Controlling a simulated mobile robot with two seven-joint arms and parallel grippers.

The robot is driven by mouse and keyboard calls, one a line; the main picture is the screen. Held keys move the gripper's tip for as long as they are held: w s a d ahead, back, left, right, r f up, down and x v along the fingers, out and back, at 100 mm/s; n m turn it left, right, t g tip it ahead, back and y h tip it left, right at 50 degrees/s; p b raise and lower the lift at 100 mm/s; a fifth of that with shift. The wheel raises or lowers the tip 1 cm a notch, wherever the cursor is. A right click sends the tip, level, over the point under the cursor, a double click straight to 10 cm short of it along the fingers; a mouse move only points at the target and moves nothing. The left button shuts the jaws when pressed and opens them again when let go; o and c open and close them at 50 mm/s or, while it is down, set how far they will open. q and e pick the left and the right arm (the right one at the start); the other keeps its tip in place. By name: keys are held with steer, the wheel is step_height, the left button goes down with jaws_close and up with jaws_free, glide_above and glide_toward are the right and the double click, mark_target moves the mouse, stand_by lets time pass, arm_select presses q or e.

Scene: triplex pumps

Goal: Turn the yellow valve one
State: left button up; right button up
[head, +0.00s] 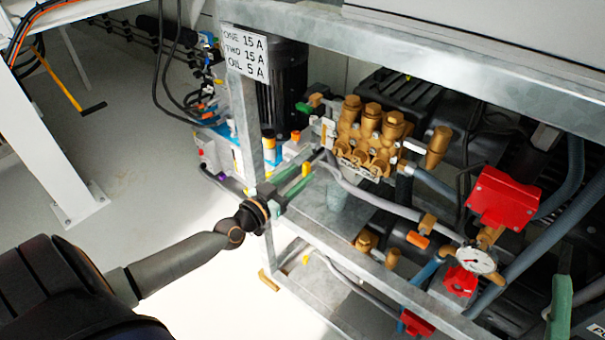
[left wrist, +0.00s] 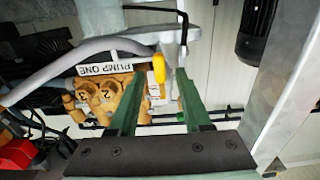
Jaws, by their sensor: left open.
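The yellow valve handle (head: 306,169) is a small upright lever beside the brass pump at the frame's left post. In the left wrist view the yellow handle (left wrist: 158,68) shows near a white label reading PUMP ONE (left wrist: 105,69). My left gripper (head: 314,166) reaches in from the left, past the post. Its two green fingers are open, and in the left wrist view the gripper (left wrist: 156,82) has the handle between its fingertips, with gaps on both sides. I cannot tell how deep the handle lies between them. A green piece at the lower right may be my right gripper; its jaws cannot be made out.
The galvanized frame's post (head: 246,120) and lower rail (head: 355,262) stand close to my left gripper. The brass pump (head: 370,135), red boxes (head: 503,198), a gauge (head: 476,260) and grey hoses fill the right. Open floor (head: 130,160) lies at the left.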

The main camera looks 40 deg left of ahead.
arm_select(q)
steer(key=shift+w+d, duration=0.1)
steer(key=shift+w, duration=1)
jaws_close()
